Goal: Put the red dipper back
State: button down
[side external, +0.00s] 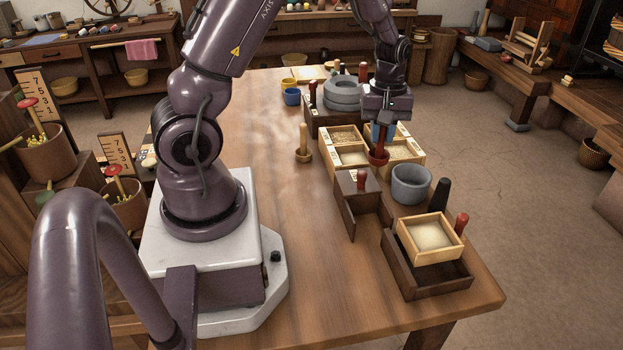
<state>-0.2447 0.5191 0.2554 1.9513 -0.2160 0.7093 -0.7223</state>
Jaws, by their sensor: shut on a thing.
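The red dipper (378,157) hangs upright with its cup low and its handle up between my fingers. My gripper (383,122) is shut on the handle. The dipper's cup is over or in the middle of the pale wooden box with grain compartments (327,168); I cannot tell whether it touches the grain or a divider. Part of the box behind the dipper and gripper is hidden, and something blue (374,131) shows only partly there.
A wooden dipper (303,150) stands left of the box. Grey millstones (342,90) stand behind. The table's left middle (265,130) is clear.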

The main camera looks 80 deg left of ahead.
jog(key=s+a+f+n, duration=0.1)
jog(key=s+a+f, duration=0.1)
jog(key=s+a, duration=0.9)
jog(key=shift+s+d+f, duration=0.25)
jog(key=shift+s+f, duration=0.1)
jog(key=shift+f, duration=1)
jog(key=shift+s+d+f, duration=0.3)
jog(key=shift+s+f, duration=0.05)
jog(key=shift+f, duration=0.95)
jog(key=shift+s+d+f, duration=0.25)
jog(key=shift+s+f, duration=0.1)
jog(key=shift+f, duration=1)
jog(key=shift+f, duration=0.15)
jog(key=c, duration=1)
grip_release()
jog(key=shift+c, duration=0.2)
